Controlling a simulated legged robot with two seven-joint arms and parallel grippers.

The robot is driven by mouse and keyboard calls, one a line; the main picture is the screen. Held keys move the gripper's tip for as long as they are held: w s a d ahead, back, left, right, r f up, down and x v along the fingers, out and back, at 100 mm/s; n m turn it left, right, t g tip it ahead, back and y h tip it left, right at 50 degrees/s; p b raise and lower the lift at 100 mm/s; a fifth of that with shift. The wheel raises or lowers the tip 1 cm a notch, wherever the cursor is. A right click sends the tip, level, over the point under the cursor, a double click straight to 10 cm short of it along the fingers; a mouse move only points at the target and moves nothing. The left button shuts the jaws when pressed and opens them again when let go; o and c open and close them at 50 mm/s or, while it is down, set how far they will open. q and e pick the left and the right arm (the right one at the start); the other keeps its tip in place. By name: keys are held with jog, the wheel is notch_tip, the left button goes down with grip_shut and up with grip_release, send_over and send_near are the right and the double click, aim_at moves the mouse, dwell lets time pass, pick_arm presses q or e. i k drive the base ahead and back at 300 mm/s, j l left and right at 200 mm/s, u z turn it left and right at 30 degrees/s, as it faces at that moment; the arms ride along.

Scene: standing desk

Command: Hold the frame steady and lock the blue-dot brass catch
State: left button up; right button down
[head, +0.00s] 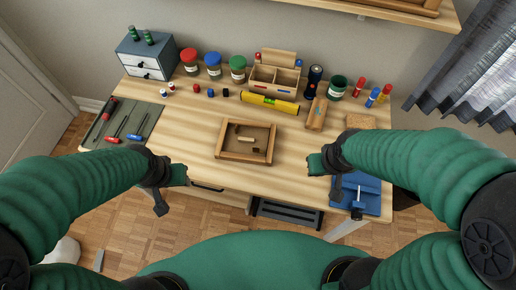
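A small wooden frame (221,142) lies flat on the desk near its front middle. A few small pieces show inside it, one pale and one dark. No brass catch or blue dot can be made out at this size. My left gripper (178,176) is off the desk's front edge, left of and nearer than the frame, apart from it. My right gripper (316,163) is to the right of the frame, by the desk's front edge, also apart from it. Neither holds anything that I can see; their finger openings are too small to read.
A yellow level (270,103) and a wooden organiser (275,78) stand behind the frame. A wooden block (316,114) lies to its right. A blue vise (358,192) sits at the front right, a tool mat (122,122) at the left. Desk left of the frame is clear.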

aim_at(255, 149)
jog(key=i+j, duration=0.15)
jog(key=j, duration=0.2)
jog(key=i+j, duration=0.1)
jog(key=j, duration=0.25)
jog(key=i+j+z, duration=0.1)
jog(key=j, duration=0.25)
jog(key=i+j, duration=0.15)
jog(key=j, duration=0.2)
jog(key=i+j, duration=0.1)
jog(key=j, duration=0.25)
jog(key=z, duration=0.45)
jog(key=j+z, duration=0.15)
jog(key=z, duration=0.35)
jog(key=j+z, duration=0.1)
jog(key=z, duration=0.35)
